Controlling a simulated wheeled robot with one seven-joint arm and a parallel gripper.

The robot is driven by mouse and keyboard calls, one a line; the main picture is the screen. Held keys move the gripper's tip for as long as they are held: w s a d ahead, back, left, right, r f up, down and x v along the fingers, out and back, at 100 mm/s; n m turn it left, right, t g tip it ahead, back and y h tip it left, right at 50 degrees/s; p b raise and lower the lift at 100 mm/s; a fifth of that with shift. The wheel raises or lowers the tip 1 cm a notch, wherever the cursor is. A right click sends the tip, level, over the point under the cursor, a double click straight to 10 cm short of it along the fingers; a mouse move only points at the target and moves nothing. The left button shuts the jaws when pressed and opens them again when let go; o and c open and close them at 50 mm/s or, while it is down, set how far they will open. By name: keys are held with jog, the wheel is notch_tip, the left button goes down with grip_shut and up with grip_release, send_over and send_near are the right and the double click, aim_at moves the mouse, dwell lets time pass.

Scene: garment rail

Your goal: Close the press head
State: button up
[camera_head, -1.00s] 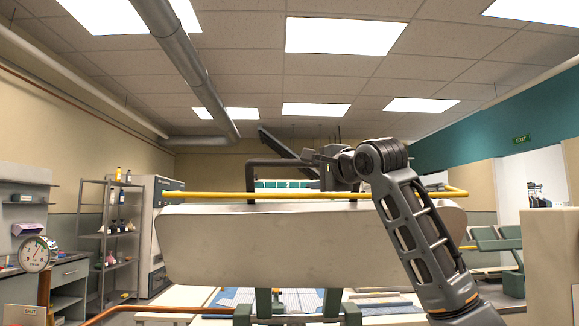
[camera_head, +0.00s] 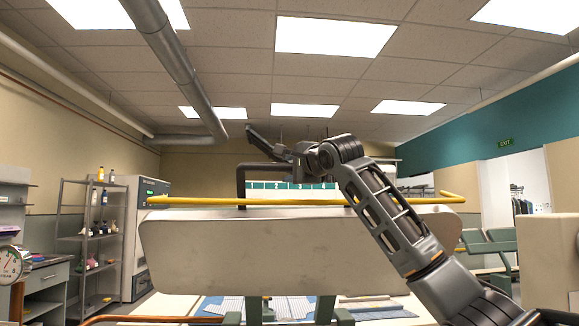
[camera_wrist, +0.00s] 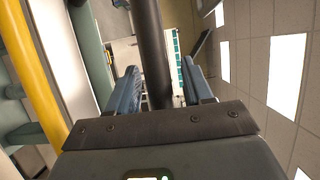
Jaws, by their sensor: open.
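The press head (camera_head: 300,250) is a broad pale padded board, raised and facing me in the head view. A yellow rail (camera_head: 300,201) runs along its top edge. A black bent handle (camera_head: 241,182) rises behind the rail. My gripper reaches in from the right, over the rail, to the handle's top. In the wrist view my gripper (camera_wrist: 157,72) is open, and the dark handle bar (camera_wrist: 152,40) runs between its two blue-grey fingers. Whether either finger touches the bar I cannot tell. The yellow rail (camera_wrist: 30,80) also shows at the left there.
Below the head is a blue patterned surface (camera_head: 215,308). A shelf rack (camera_head: 90,240) and a grey cabinet (camera_head: 135,235) stand at the left. A beige panel (camera_head: 548,255) stands close at the right, with green equipment (camera_head: 487,242) behind it.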

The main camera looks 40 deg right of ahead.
jog(key=shift+w+d, duration=0.1)
jog(key=shift+w, duration=0.2)
grip_shut()
dwell(0.5)
